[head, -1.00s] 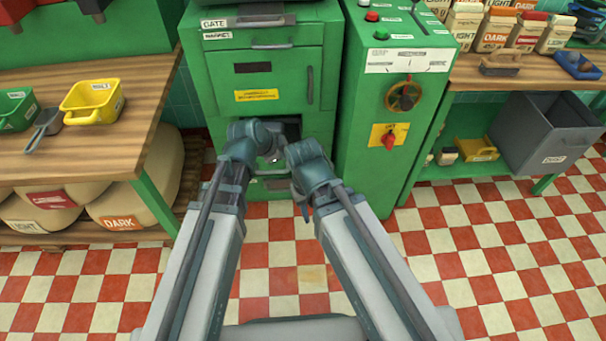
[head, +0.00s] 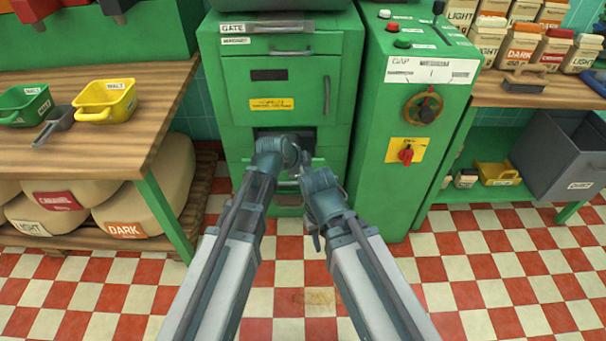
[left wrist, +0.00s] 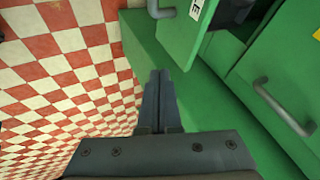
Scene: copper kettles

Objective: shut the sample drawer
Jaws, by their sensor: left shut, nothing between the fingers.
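In the left wrist view a green drawer front (left wrist: 200,15) with a grey handle (left wrist: 163,9) and a white label, of which only an "E" is legible, stands out from the machine with a dark gap behind it. I take this as the sample drawer. My left gripper (left wrist: 160,76) is shut and empty below the drawer front in that view; contact cannot be told. In the head view my two forearms meet before the dark opening low in the green cabinet (head: 237,110) and hide much of the drawer and the left fingertips.
A green control cabinet (head: 375,170) with a handwheel and red switch stands to the right. A wooden table (head: 165,90) with a yellow tray (head: 105,100) is at left, sacks beneath. A grey bin (head: 560,150) is at right.

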